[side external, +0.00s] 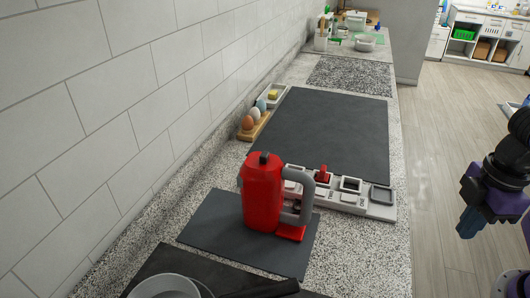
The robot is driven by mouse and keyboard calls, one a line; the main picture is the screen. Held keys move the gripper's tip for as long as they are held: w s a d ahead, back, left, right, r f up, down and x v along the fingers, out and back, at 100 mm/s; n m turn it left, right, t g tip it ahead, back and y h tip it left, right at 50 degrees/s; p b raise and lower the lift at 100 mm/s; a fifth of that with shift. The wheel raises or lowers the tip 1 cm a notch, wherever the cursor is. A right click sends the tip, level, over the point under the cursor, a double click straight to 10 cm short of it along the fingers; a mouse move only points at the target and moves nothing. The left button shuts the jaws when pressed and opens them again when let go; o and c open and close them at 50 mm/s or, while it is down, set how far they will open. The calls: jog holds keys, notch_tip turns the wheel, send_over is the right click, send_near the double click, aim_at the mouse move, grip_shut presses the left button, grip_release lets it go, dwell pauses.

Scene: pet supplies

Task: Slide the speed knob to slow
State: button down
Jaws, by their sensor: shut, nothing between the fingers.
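A red appliance (263,195) with a grey looped handle (305,197) and a black top knob (264,157) stands upright on a dark mat (205,228). A light grey panel (380,210) with square switches lies behind and to its right. A small red knob or lever (323,174) sticks up from the panel. I cannot tell which part is the speed knob, and the panel's lettering is too small to read. The appliance hides the panel's left part. My gripper (466,228) is shut and empty, off the counter's right edge, apart from the panel.
A large dark slab (330,125) lies behind the panel. Eggs in a wooden holder (254,127) stand at the wall. The counter strip right of the mat (370,255) is clear.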

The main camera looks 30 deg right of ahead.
jog(key=c, duration=1)
grip_release()
jog(key=shift+w+a, duration=0.15)
jog(key=shift+o, duration=0.2)
jog(key=w+a+r+m+y, duration=0.1)
jog(key=w+a+r+m, duration=0.4)
jog(key=w+a+m, duration=0.2)
jog(key=w+m, duration=0.2)
jog(key=shift+a+m, duration=0.25)
jog(key=shift+m, duration=0.15)
notch_tip(320, 180, up, 16)
jog(key=m+t+y, duration=0.2)
jog(key=m+t, duration=0.1)
jog(key=m, duration=2.7)
send_over(265, 154)
jog(key=s+d, duration=0.5)
jog(key=x, duration=1.7)
jog(key=shift+d+f, duration=0.2)
jog(key=shift+s, duration=0.1)
grip_shut()
